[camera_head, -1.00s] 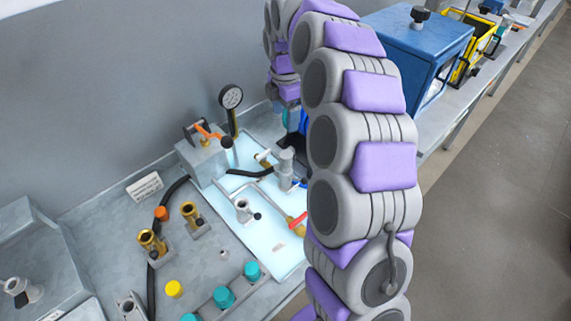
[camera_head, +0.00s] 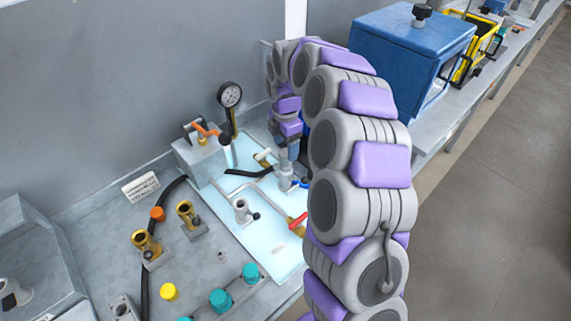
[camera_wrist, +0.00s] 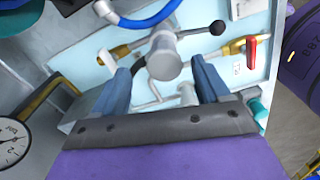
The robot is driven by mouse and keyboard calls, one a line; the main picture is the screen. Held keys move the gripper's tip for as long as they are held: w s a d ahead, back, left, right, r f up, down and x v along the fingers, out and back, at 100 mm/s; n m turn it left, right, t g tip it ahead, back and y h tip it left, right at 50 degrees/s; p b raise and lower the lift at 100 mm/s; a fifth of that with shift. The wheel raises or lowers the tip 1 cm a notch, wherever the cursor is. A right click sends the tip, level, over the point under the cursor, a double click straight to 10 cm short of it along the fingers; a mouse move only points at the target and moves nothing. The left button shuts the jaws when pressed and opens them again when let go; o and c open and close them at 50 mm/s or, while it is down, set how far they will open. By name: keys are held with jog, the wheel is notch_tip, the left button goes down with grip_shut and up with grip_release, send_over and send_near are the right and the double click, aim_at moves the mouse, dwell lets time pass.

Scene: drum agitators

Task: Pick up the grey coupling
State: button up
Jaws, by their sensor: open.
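The grey coupling (camera_wrist: 165,52) is a short cylinder with a black-knobbed handle out to its right in the wrist view. My gripper (camera_wrist: 155,68) is open, with one blue-grey finger on each side of the coupling. I cannot tell whether either finger touches it. In the head view, my gripper (camera_head: 287,152) points down over the coupling (camera_head: 285,182), whose top is hidden by the gripper.
A pale panel (camera_head: 266,238) carries pipes and a red-handled valve (camera_head: 297,220). A pressure gauge (camera_head: 230,95) stands behind on the left. Brass fittings (camera_head: 145,242) and teal caps (camera_head: 220,299) lie left. A blue box (camera_head: 405,45) stands right.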

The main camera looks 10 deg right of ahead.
aim_at(285, 152)
jog(key=f+b, duration=0.2)
jog(key=f, duration=0.3)
jog(key=shift+s, duration=0.2)
jog(key=shift+r, duration=0.1)
jog(key=shift+c, duration=0.3)
grip_shut()
